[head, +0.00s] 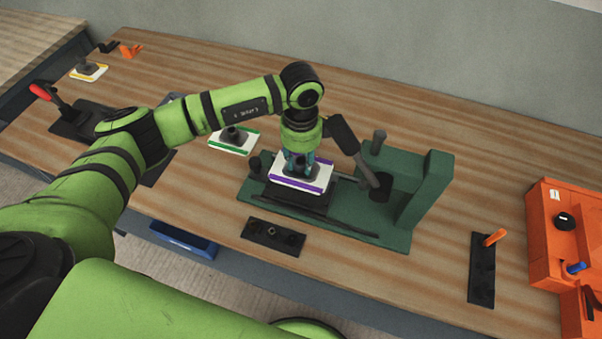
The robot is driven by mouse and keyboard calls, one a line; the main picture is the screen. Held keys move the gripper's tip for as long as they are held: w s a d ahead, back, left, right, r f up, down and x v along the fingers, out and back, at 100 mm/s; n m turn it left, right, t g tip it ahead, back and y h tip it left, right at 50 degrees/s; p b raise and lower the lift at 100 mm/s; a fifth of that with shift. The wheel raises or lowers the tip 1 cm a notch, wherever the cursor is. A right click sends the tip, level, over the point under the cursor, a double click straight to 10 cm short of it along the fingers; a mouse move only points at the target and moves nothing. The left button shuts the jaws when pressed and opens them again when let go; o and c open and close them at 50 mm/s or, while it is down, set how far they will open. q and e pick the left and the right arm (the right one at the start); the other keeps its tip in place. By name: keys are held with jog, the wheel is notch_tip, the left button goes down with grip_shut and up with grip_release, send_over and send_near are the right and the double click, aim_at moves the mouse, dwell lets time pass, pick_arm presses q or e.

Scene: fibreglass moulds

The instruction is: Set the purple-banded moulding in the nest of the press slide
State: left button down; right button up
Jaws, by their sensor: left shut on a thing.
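The purple-banded moulding (317,182) is a white square with a purple edge and a dark raised centre. My left gripper (299,165) points down and is shut on that dark centre. The moulding lies level directly over the black press slide (270,191), which runs along the green press (424,192) base. The moulding hides the nest, so I cannot tell whether it touches or sits just above it. A dark lever (352,143) leans beside the moulding on its right. My right gripper is not in view.
A green-banded moulding (248,146) and a yellow-banded one (98,74) lie to the left. A red-handled clamp (42,91) stands far left. Black plates (257,238) lie before the press and at right (481,270). An orange box (547,222) stands far right.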

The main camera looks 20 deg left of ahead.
aim_at(301, 175)
pick_arm(q)
notch_tip(301, 175, down, 5)
jog(key=shift+f+p, duration=0.1)
jog(key=shift+p, duration=0.65)
jog(key=shift+f, duration=0.45)
jog(key=shift+f, duration=0.25)
jog(key=c, duration=0.9)
grip_release()
